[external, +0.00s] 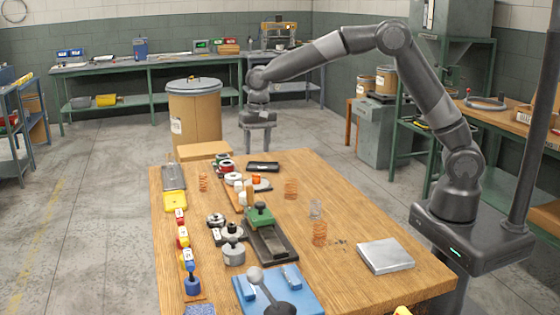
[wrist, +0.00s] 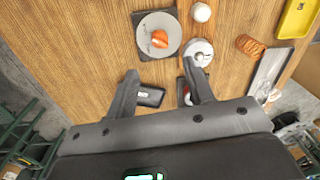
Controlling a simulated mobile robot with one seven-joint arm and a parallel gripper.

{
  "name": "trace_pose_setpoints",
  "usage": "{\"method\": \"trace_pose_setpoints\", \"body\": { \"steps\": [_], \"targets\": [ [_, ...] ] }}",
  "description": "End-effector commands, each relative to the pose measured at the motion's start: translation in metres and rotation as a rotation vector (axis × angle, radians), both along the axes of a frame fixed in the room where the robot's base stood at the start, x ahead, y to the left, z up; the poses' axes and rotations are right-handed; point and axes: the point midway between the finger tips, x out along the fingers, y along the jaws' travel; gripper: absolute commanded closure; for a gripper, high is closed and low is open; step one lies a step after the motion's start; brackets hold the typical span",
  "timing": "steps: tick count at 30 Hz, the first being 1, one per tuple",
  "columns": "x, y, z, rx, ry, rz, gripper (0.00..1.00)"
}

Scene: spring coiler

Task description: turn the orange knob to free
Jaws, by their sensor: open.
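The orange knob (wrist: 160,38) sits in the middle of a round grey dial plate (wrist: 148,25) on a dark square base in the wrist view. Small markings on the plate are too small to read. In the external view the orange knob (external: 256,180) shows small at the far part of the wooden table. My gripper (wrist: 160,70) is open and empty, its two fingers spread wide. The knob lies beyond the fingertips in the wrist view, apart from them. In the external view my gripper (external: 258,150) hangs above the table's far edge, pointing down.
A black tray (wrist: 150,96) lies between the fingers in the wrist view. A white-topped round device (wrist: 198,52) and a white knob (wrist: 200,11) stand right of the dial. A copper coil (wrist: 250,45) and yellow tray (wrist: 298,18) are farther right. Bare wood lies left.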

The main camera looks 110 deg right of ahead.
Motion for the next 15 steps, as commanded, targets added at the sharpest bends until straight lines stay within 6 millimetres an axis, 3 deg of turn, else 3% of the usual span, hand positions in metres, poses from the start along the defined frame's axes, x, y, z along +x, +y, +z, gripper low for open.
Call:
{"method": "trace_pose_setpoints", "body": {
  "steps": [9, 15],
  "targets": [
    [0.002, 0.001, -0.059, 0.003, 0.003, 0.000, 0.52],
    [0.004, 0.002, -0.088, 0.001, 0.001, 0.002, 0.52]
  ]
}}
